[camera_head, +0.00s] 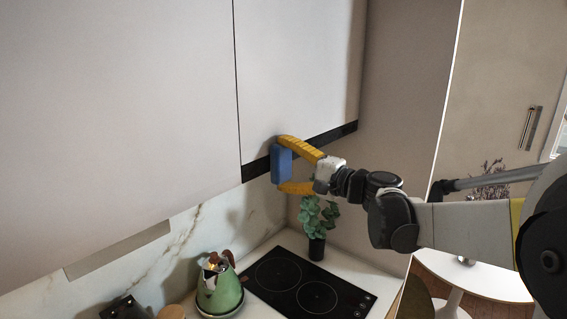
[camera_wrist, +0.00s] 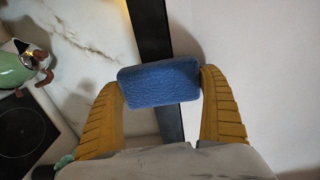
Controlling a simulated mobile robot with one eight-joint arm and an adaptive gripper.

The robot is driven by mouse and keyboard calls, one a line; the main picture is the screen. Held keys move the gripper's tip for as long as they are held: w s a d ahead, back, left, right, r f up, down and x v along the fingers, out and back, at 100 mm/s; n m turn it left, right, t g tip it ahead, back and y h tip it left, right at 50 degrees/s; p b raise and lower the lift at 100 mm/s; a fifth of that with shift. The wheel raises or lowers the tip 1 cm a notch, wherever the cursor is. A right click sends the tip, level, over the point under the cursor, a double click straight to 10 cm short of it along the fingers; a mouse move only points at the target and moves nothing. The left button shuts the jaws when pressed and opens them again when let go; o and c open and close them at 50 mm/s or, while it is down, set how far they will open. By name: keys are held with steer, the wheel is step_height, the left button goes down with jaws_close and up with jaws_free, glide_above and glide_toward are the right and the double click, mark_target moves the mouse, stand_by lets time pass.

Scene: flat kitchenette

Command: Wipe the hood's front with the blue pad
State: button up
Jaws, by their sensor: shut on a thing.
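The blue pad (camera_head: 281,164) is held between the yellow fingers of my gripper (camera_head: 288,166), which is shut on it. In the head view the pad is upright and overlaps the black front strip of the hood (camera_head: 331,134), below the pale cabinet. In the wrist view the pad (camera_wrist: 160,83) spans between both fingers of my gripper (camera_wrist: 162,88), with the hood's black strip (camera_wrist: 151,32) running behind it. I cannot tell whether the pad touches the strip.
Below is a black cooktop (camera_head: 306,288) on the counter. A green kettle (camera_head: 219,290) stands left of it, and a potted plant (camera_head: 317,226) stands behind it at the right. Pale cabinet doors (camera_head: 298,65) rise above the strip. A white round table (camera_head: 470,275) is at the lower right.

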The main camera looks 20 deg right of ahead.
steer(key=shift+v, duration=2.7)
steer(key=shift+d, duration=0.1)
steer(key=shift+v, duration=1.45)
